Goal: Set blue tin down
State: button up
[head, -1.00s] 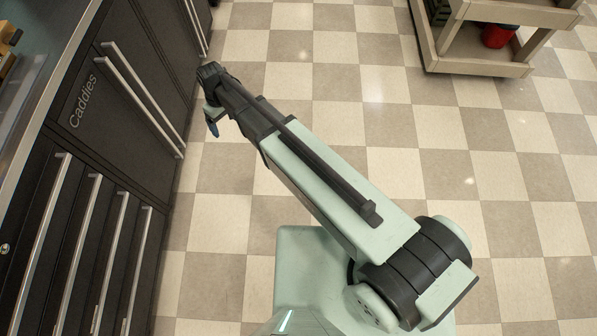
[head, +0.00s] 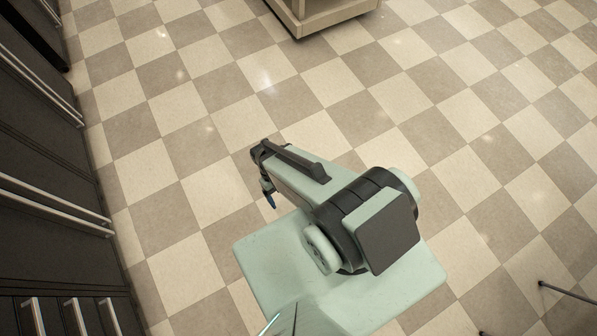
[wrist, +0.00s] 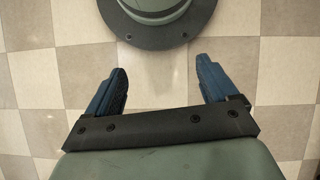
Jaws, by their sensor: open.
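No blue tin shows in either current view. My gripper (head: 269,200) hangs over the floor, in front of my pale green base, with a blue finger pointing down. In the wrist view, its two blue fingers (wrist: 161,68) stand wide apart. Only bare floor tiles show between them, and the gripper holds nothing.
Dark cabinets with long metal handles (head: 50,200) run along the left. The lower part of a pale cart (head: 330,22) stands at the top. A thin dark metal bar (head: 568,292) shows at the lower right. The checkered floor (head: 450,130) between is clear.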

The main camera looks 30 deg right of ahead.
jog(key=s+d+m, duration=0.1)
jog(key=s+d, duration=0.2)
jog(key=s, duration=0.4)
jog(key=shift+f+g, duration=0.25)
jog(key=shift+g, duration=0.15)
